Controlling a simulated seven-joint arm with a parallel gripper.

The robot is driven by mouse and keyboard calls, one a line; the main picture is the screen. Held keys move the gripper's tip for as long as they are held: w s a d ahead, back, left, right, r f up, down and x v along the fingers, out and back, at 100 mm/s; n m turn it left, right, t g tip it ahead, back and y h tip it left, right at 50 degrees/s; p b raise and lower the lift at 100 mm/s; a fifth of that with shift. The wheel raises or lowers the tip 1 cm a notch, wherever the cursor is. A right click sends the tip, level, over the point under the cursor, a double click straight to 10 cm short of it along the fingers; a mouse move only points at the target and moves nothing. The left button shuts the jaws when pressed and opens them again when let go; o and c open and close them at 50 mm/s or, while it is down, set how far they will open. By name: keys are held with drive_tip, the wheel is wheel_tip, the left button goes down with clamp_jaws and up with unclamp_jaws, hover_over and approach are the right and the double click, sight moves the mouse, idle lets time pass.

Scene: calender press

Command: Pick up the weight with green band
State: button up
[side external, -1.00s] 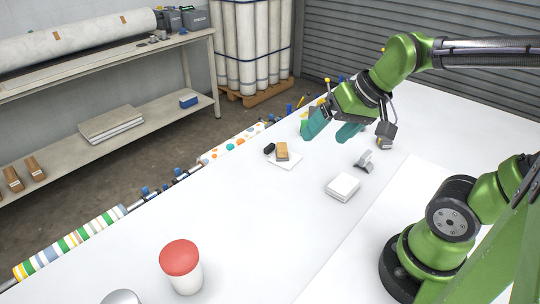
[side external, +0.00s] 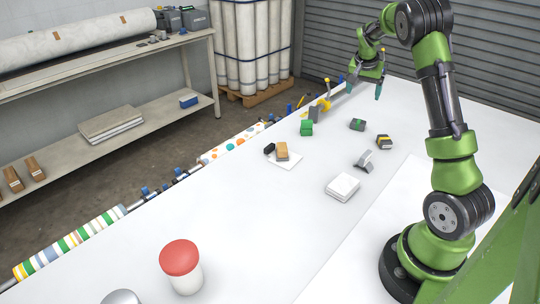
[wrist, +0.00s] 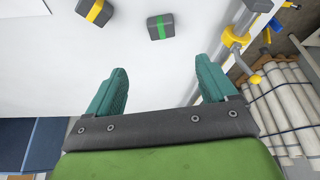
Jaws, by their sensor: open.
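The weight with green band (side external: 357,124) is a small dark grey block lying on the white table, right of the green block. It also shows near the top of the wrist view (wrist: 160,27), ahead of my fingers. My gripper (side external: 366,87) is beyond it toward the back of the table, raised above the surface. Its two teal fingers are spread with nothing between them in the wrist view (wrist: 160,88). A similar weight with a yellow band (side external: 384,142) lies nearer the camera, to the right; it is partly cut off in the wrist view (wrist: 95,10).
A yellow-and-grey clamp (side external: 323,107) stands at the table edge, left of my gripper.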

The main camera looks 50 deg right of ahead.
sight(359, 121)
drive_tip(key=x, duration=1.5)
drive_tip(key=shift+w+a+f, duration=0.1)
drive_tip(key=shift+w+a, duration=0.1)
drive_tip(key=c, duration=1.4)
drive_tip(key=shift+c, duration=0.5)
